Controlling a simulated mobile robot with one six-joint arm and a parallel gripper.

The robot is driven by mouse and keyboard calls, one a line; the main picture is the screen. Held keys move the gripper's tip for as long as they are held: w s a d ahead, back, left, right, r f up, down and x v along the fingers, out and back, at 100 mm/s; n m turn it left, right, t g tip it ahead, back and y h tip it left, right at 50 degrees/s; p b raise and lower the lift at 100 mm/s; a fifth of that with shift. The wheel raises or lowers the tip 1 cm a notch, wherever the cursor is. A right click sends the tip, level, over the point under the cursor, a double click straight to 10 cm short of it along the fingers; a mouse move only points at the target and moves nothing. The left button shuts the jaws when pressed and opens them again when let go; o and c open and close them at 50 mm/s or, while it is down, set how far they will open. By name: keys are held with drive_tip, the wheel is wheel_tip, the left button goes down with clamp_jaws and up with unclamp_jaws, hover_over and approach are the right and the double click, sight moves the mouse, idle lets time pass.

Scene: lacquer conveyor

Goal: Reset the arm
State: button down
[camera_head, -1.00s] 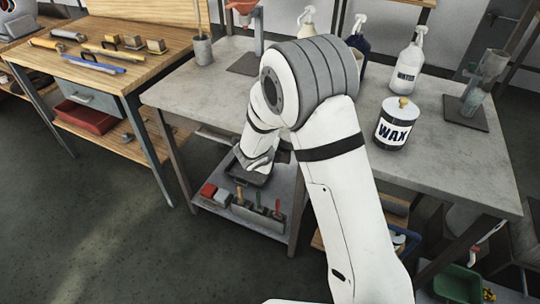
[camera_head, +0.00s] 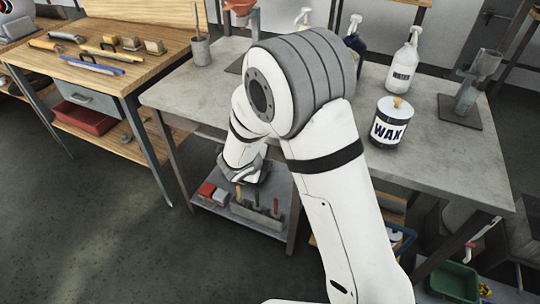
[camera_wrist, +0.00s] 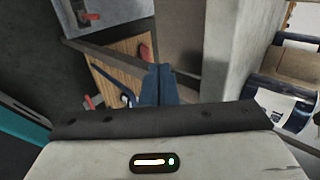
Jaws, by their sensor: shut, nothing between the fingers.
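My white arm fills the middle of the head view, with its big grey-ringed joint in front of the grey table (camera_head: 410,165). The far part of the arm hangs down at the table's left front edge. My gripper (camera_wrist: 157,82) shows in the wrist view as two dark blue fingers side by side, shut with nothing between them. In the head view its fingertips cannot be made out.
A wax can (camera_head: 388,130) and a white spray bottle (camera_head: 404,65) stand on the grey table, right of my arm. A metal stand (camera_head: 470,95) is at its right end. A low shelf holds a brush rack (camera_head: 258,213). A wooden bench (camera_head: 110,60) with tools stands left; floor between is clear.

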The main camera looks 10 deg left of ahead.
drive_tip(key=v, duration=0.6)
drive_tip(key=shift+s+p, duration=0.3)
drive_tip(key=shift+p, duration=0.1)
drive_tip(key=s+d+r+m+g+h, duration=0.1)
drive_tip(key=s+d+r+m+g, duration=0.1)
drive_tip(key=d+r+m, duration=0.35)
drive_tip(key=s+d+r+m+g, duration=0.1)
drive_tip(key=s+d+r+m, duration=0.1)
drive_tip(key=d+m, duration=0.65)
drive_tip(key=s+d+r+m+g+h, duration=0.1)
drive_tip(key=s+d+r+m+g, duration=0.15)
drive_tip(key=d+m, duration=0.45)
drive_tip(key=s+d+r+m+y, duration=0.1)
drive_tip(key=s+m, duration=0.3)
drive_tip(key=m, duration=0.5)
drive_tip(key=s+d+r+m+y+p, duration=0.1)
drive_tip(key=s+m, duration=0.4)
drive_tip(key=m, duration=0.5)
drive_tip(key=s+d+r+m+y, duration=0.2)
drive_tip(key=s+r+m+y, duration=0.1)
drive_tip(key=m, duration=0.7)
drive_tip(key=shift+s+r+g+p, duration=0.3)
drive_tip(key=shift+s+r+g, duration=0.15)
drive_tip(key=shift+s+r, duration=0.35)
